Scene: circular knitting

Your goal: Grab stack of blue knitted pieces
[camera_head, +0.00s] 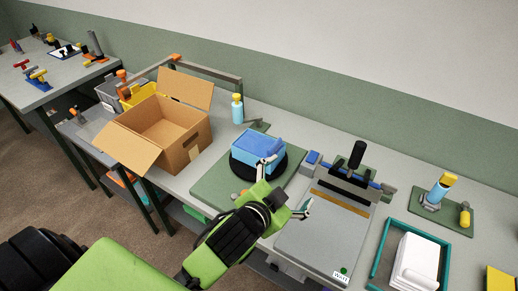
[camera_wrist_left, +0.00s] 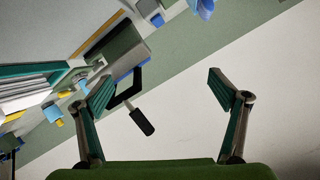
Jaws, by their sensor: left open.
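The stack of blue knitted pieces (camera_head: 258,146) sits on a round black base (camera_head: 240,167) on a green mat (camera_head: 213,187), in the middle of the table. My left gripper (camera_head: 284,188) is open, with one finger overlapping the front right of the stack in the head view and the other out to the right. Contact with the stack cannot be told. In the left wrist view my left gripper (camera_wrist_left: 162,90) is open and empty, and the blue stack is not clearly seen there. My right gripper is not in view.
An open cardboard box (camera_head: 158,135) stands left of the mat. A blue bottle (camera_head: 237,109) stands behind it. A grey press-like device with a black handle (camera_head: 357,154) is to the right, then a green-rimmed tray (camera_head: 378,253) holding a white stack (camera_head: 416,262).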

